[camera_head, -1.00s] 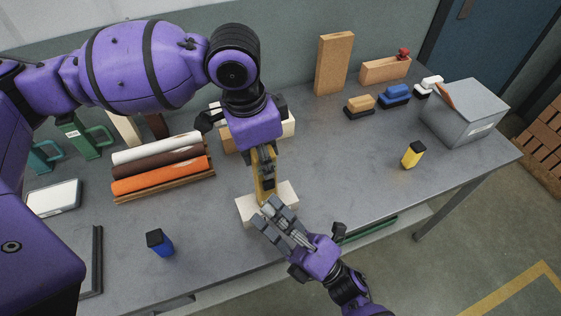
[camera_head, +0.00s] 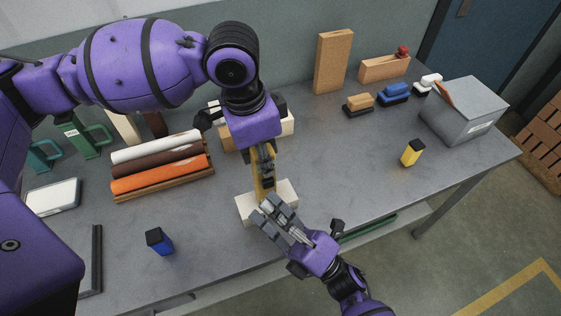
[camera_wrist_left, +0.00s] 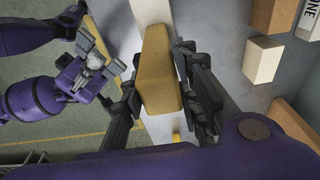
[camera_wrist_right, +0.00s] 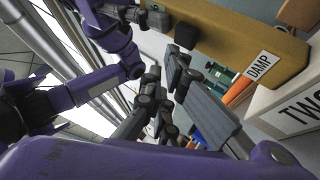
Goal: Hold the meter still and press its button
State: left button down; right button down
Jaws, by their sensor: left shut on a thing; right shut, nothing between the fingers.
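The yellow meter (camera_head: 260,187) is upright over a pale block (camera_head: 284,194) near the table's front. My left gripper (camera_head: 264,163) is shut on it from above; in the left wrist view its fingers flank the meter (camera_wrist_left: 160,70). My right gripper (camera_head: 268,209) is shut and empty, at the meter's front side. In the right wrist view the meter (camera_wrist_right: 225,32) bears a "DAMP" label (camera_wrist_right: 260,66) and a black button (camera_wrist_right: 188,37). My right fingertips (camera_wrist_right: 170,60) are close to the button; I cannot tell whether they touch.
Rolls on a rack (camera_head: 160,165) and a blue item (camera_head: 159,241) are to the left. A yellow item (camera_head: 412,153) and a grey box (camera_head: 464,110) are to the right.

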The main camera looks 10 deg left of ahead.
jog(key=shift+w, duration=0.15)
dwell(0.4)
jog(key=shift+w+a, duration=0.25)
jog(key=shift+w+a, duration=0.25)
jog(key=shift+w, duration=0.15)
dwell(0.9)
jog(key=shift+s, duration=0.1)
jog(key=shift+s+d, duration=0.5)
jog(key=shift+s, duration=0.15)
jog(key=s+d, duration=0.1)
jog(key=s, duration=0.1)
jog(key=s+d, duration=0.2)
jog(key=shift+s, duration=0.1)
dwell(0.4)
jog(key=shift+a, duration=0.1)
dwell(0.4)
